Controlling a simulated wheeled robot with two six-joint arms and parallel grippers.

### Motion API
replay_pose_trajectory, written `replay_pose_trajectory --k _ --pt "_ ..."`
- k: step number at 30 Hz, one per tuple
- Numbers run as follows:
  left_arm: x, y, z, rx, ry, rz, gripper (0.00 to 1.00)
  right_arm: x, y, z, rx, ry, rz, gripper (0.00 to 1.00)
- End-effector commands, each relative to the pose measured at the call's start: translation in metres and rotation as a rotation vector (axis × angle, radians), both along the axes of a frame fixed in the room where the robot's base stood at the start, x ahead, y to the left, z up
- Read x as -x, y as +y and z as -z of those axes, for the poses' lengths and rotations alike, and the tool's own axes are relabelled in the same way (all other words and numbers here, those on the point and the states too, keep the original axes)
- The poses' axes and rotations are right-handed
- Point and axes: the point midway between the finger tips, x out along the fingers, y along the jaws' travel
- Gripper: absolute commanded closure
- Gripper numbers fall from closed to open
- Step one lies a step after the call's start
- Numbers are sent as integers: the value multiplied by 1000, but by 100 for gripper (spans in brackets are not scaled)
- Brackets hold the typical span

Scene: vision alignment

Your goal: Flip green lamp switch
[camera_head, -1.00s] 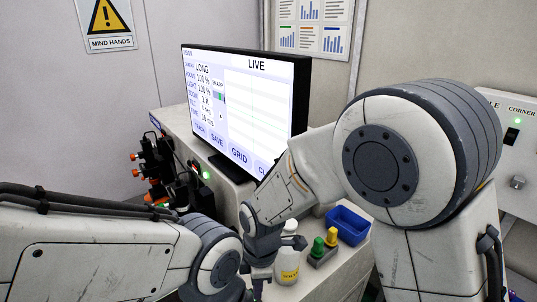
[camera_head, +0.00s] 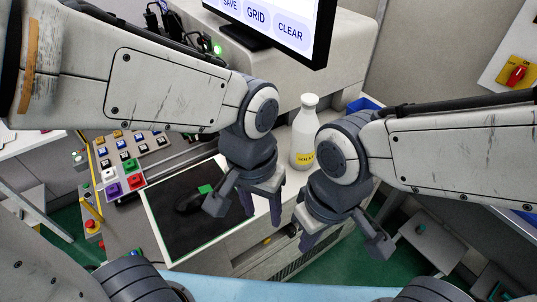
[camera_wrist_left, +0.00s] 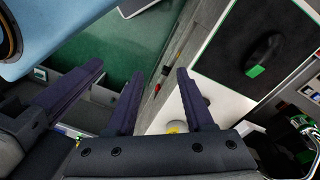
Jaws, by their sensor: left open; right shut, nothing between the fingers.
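A small lit green lamp (camera_head: 217,50) shows on the dark equipment left of the monitor. I see no switch lever beside it clearly. A green button (camera_head: 130,165) sits on the keyed panel at left. The toggle switch under a green lamp seen earlier on the right wall panel is out of view. My left gripper (camera_head: 262,205) is open and empty, pointing down at the right edge of the dark mat, well apart from these; its fingers show in the left wrist view (camera_wrist_left: 160,102). My right gripper (camera_head: 312,240) is shut and empty, right of the left one.
A white bottle (camera_head: 304,135) stands between my arms. A mouse (camera_head: 190,202) lies on the dark mat (camera_head: 180,235). The monitor (camera_head: 322,30) is at the back. A red rotary knob (camera_head: 516,74) is on the right wall panel. My two grippers are close together.

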Motion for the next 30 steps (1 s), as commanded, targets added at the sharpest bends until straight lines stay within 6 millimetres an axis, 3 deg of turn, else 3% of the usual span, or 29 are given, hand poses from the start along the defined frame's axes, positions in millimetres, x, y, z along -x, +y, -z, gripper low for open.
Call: replay_pose_trajectory --k 1,6,9,12,15,20,30 --pt "-26 -4 4 -10 10 -129 48 0 0 8 0 0 0 100" --pt "-110 -6 11 -41 33 -591 48 0 0 21 0 0 -2 100" --pt "-149 0 17 -53 40 -811 48 0 0 26 -1 -1 -2 100" --pt "-174 6 22 -62 42 -959 48 0 0 28 -1 -1 -2 100" --pt "-186 9 25 -66 43 -1034 48 0 0 29 -1 -1 -3 100" --pt "-188 9 38 -68 45 -1050 48 0 0 26 -1 -1 -3 100" --pt "-186 9 100 -70 46 -1046 48 -1 0 18 -1 -1 -3 100"
